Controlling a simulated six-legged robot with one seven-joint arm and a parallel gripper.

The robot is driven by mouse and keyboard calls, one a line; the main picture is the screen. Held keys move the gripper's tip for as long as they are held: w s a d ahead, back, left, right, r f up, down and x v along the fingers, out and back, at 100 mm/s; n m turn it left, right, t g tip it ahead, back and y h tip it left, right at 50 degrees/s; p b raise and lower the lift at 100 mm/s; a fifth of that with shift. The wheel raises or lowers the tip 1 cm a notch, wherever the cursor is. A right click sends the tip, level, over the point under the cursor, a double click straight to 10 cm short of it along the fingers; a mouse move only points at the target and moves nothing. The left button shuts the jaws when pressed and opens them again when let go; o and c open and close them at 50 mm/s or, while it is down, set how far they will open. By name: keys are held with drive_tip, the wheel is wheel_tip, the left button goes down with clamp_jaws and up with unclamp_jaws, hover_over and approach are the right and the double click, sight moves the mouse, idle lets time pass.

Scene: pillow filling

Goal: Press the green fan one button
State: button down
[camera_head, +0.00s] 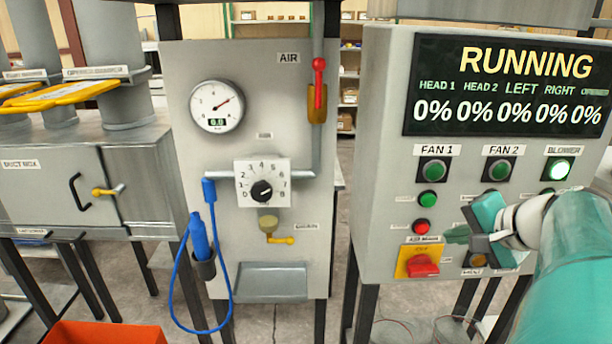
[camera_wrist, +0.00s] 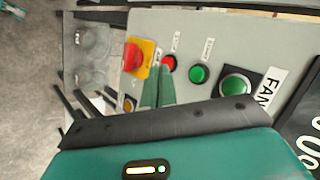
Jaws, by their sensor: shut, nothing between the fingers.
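The fan one button (camera_head: 433,170) is a round green button in a dark square frame under the FAN 1 label, high on the control panel. In the wrist view a large green button (camera_wrist: 235,84) in a dark frame shows beside a cut-off FAN label, right of my fingers. My gripper (camera_head: 450,235) is in front of the lower panel, below and a little right of the fan one button. In the wrist view my gripper (camera_wrist: 158,78) is shut and empty, its fingertips near a small red button (camera_wrist: 169,62). I cannot tell whether they touch the panel.
A small green button (camera_head: 428,200) and the red button (camera_head: 422,227) sit below fan one. A red switch on a yellow plate (camera_head: 418,262) is lower. The fan two button (camera_head: 499,170) and lit blower button (camera_head: 557,170) are to the right.

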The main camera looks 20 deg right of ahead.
drive_tip(key=s, duration=0.1)
approach(426, 207)
drive_tip(key=shift+w+a+f, duration=0.2)
drive_tip(key=shift+w+f, duration=0.55)
drive_tip(key=shift+f, duration=0.3)
drive_tip(key=shift+w+a+f, duration=0.25)
drive_tip(key=shift+w+f, duration=0.5)
drive_tip(key=shift+f, duration=0.3)
drive_tip(key=shift+w, duration=0.15)
idle(0.4)
drive_tip(key=shift+w+d, duration=0.15)
drive_tip(key=shift+w, duration=0.15)
drive_tip(key=shift+w+d, duration=0.1)
drive_tip(key=shift+w, duration=0.4)
idle(0.7)
drive_tip(key=shift+s+a, duration=0.25)
drive_tip(key=shift+s, duration=0.65)
drive_tip(key=shift+s, duration=0.15)
